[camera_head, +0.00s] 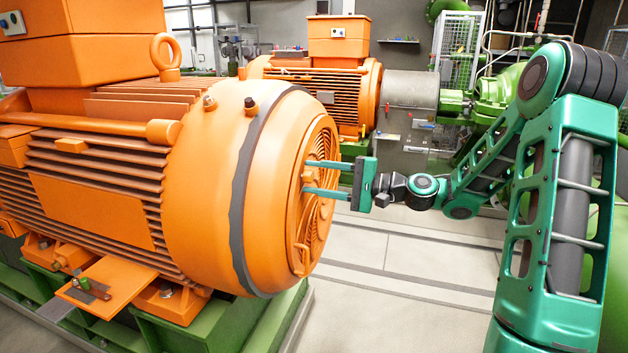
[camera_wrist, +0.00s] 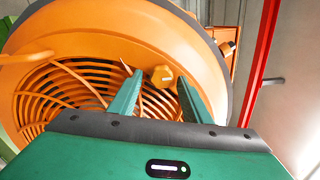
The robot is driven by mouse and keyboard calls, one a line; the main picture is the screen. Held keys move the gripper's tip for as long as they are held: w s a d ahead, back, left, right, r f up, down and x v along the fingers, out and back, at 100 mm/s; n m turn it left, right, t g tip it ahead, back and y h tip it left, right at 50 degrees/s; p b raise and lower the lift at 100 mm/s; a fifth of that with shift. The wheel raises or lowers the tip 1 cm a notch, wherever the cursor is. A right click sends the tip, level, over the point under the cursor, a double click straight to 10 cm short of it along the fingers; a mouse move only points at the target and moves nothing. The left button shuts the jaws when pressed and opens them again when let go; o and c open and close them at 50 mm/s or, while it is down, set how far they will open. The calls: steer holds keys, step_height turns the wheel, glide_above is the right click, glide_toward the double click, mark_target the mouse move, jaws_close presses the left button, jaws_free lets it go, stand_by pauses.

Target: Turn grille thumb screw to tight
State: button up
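The orange motor's round end grille (camera_head: 318,190) faces right in the head view. Its curved slots also show in the wrist view (camera_wrist: 75,90). An orange thumb screw (camera_wrist: 162,76) stands out from the grille. In the wrist view it appears between the two fingers of my gripper (camera_wrist: 157,82), toward their tips. In the head view my gripper (camera_head: 307,178) reaches the grille from the right, and a small orange knob shows between the fingertips. The fingers are apart. I see no clear contact with the screw, and its exact turn position cannot be told.
The large orange motor (camera_head: 90,205) stands on a green base (camera_head: 265,325) at left. A second orange motor (camera_head: 335,90) and green pump parts (camera_head: 500,85) are behind. The floor (camera_head: 400,250) right of the grille is clear. A red post (camera_wrist: 258,60) stands right in the wrist view.

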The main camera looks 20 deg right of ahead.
steer(key=v, duration=1)
steer(key=shift+s+d, duration=0.2)
steer(key=shift+d, duration=0.1)
steer(key=shift+a+f, duration=0.1)
steer(key=s+a+f+n+g+h, duration=0.2)
steer(key=s+f+n+g+h, duration=0.2)
steer(key=s+f+g+h, duration=0.55)
steer(key=s+d+h, duration=0.2)
steer(key=s+d, duration=0.3)
steer(key=s, duration=0.7)
steer(key=s+d+g+h, duration=0.1)
steer(key=s+d+h, duration=0.2)
steer(key=s, duration=0.9)
steer(key=shift+d+f, duration=0.2)
steer(key=shift+d, duration=0.9)
steer(key=shift+s, duration=0.1)
